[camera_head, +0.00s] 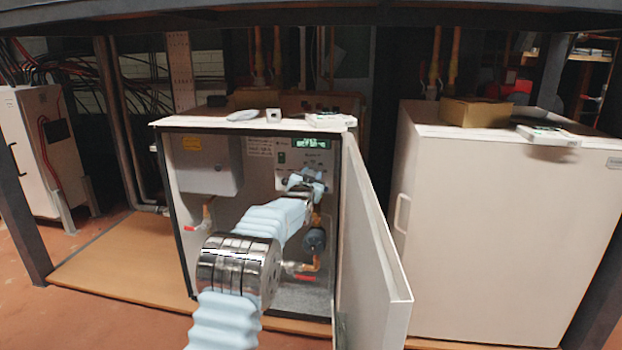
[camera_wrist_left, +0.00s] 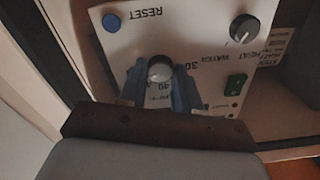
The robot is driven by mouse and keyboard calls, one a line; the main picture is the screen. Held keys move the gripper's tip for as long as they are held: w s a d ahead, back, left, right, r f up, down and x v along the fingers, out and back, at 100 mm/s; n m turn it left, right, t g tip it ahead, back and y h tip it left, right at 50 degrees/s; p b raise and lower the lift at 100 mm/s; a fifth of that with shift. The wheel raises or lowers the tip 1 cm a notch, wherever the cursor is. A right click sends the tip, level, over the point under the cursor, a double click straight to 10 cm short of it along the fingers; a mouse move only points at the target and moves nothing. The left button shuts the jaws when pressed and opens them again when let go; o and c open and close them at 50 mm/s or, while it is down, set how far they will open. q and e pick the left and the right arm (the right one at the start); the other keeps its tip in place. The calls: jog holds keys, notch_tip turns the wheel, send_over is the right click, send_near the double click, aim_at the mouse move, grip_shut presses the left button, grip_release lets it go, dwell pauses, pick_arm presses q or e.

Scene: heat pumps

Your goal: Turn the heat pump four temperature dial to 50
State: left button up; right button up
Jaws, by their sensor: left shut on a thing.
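The heat pump (camera_head: 245,190) in the middle stands with its door open to the right. Its control panel (camera_head: 287,158) is at the upper right inside. My left arm reaches in, and my left gripper (camera_head: 310,176) is at the panel. In the left wrist view the panel appears upside down. There the blue fingers of my left gripper (camera_wrist_left: 160,82) are shut on the temperature dial (camera_wrist_left: 160,67), one on each side. The marks 30 and 40 show beside the dial. I cannot tell which mark it points to. My right gripper is not in view.
The open door (camera_head: 372,235) stands close to the right of my arm. A second dial (camera_wrist_left: 243,28), a blue reset button (camera_wrist_left: 111,22) and a green switch (camera_wrist_left: 235,86) are on the panel. Red-handled valves (camera_head: 303,276) and pipes sit below. A closed white cabinet (camera_head: 500,230) is to the right.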

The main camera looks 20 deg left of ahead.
pick_arm(q)
jog(key=shift+f+m, duration=0.25)
jog(key=shift+m, duration=0.35)
jog(key=o, duration=1.1)
jog(key=shift+r, duration=0.15)
jog(key=shift+c, duration=0.2)
jog(key=v, duration=1.3)
jog(key=shift+s, duration=0.4)
jog(key=shift+d, duration=0.1)
